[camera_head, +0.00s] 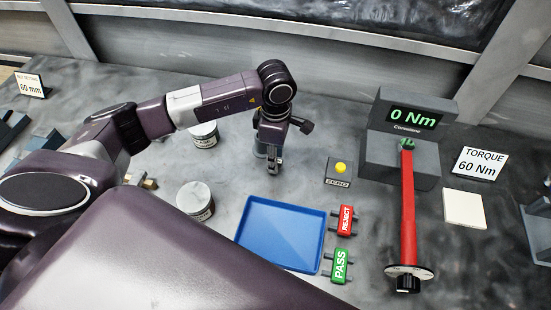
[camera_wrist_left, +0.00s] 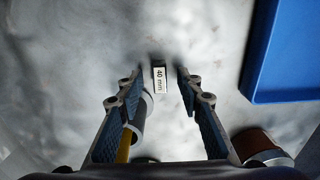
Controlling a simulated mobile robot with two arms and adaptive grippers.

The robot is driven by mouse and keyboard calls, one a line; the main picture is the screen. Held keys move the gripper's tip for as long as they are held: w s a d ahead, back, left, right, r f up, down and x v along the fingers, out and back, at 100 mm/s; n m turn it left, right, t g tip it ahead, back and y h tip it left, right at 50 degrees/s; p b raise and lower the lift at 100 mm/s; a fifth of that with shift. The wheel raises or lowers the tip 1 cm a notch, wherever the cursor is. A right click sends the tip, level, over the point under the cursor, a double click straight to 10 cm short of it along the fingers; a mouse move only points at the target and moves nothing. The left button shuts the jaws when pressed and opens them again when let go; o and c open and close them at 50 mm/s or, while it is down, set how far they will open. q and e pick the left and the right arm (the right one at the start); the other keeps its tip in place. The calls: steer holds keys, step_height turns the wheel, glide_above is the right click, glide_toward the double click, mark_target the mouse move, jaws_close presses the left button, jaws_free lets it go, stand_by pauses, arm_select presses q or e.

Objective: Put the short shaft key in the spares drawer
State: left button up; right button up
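My left gripper (camera_head: 272,160) points down at the bench, left of the yellow-button box. In the left wrist view its two fingers (camera_wrist_left: 162,74) are apart. A small dark block with a white "40 mm" label (camera_wrist_left: 160,78) shows between the fingertips, with a gap on each side. It looks like a shaft key, but I cannot tell how far below the tips it is. In the head view the gripper hides it. I cannot make out a spares drawer in either view. My right gripper is not in view.
A blue tray (camera_head: 281,234) lies just in front of the gripper. Two cans (camera_head: 195,199) (camera_head: 205,134) stand to the left. REJECT (camera_head: 346,220) and PASS (camera_head: 340,265) tags lie right of the tray. A torque tester (camera_head: 405,155) with a red-handled wrench (camera_head: 407,215) stands further right.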

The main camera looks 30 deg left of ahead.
arm_select(q)
jaws_close()
stand_by(0.5)
